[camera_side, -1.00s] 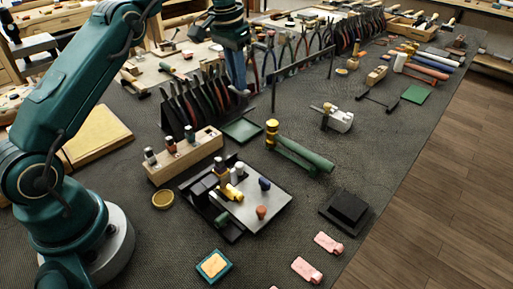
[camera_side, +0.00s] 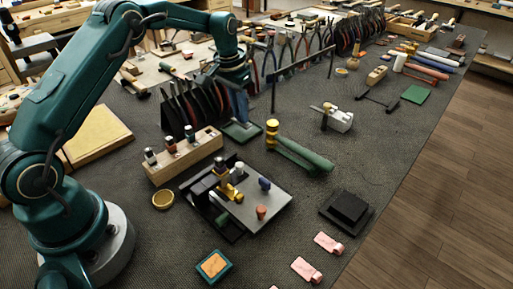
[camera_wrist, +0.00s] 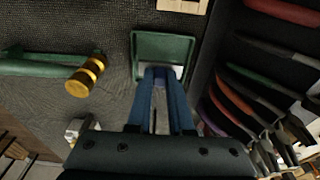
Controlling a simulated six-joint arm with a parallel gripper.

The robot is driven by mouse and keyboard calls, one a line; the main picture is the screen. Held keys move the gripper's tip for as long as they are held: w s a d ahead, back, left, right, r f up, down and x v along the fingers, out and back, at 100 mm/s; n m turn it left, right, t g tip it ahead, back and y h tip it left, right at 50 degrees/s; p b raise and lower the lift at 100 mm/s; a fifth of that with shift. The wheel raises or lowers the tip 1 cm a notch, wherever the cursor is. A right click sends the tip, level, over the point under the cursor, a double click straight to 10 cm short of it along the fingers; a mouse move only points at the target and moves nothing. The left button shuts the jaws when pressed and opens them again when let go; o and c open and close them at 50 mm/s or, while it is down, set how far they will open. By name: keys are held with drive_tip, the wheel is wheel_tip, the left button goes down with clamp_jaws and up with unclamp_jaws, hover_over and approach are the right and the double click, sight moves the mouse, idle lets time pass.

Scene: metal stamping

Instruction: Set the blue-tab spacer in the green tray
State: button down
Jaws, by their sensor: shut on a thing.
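The green tray (camera_side: 257,127) lies on the dark mat, right of the pliers rack; in the wrist view the tray (camera_wrist: 163,37) shows as a shallow green square with a raised rim. My gripper (camera_side: 241,121) points down with its blue fingers at the tray. In the wrist view my gripper (camera_wrist: 161,72) has its fingertips over the tray's near part. A small pale grey piece, taken as the spacer (camera_wrist: 179,72), shows at the fingertips, mostly hidden by them. Its blue tab cannot be told from the blue fingers. Whether it touches the tray floor is unclear.
The pliers rack (camera_side: 188,105) stands close left of the tray. A wooden block with several pegs (camera_side: 184,158) is in front. A green bar tool with a brass knob (camera_side: 300,157) lies to the right. The stamping fixture (camera_side: 256,205) is nearer.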

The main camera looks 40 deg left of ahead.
drive_tip(key=shift+f, duration=0.9)
drive_tip(key=shift+f, duration=0.1)
drive_tip(key=c, duration=0.8)
unclamp_jaws()
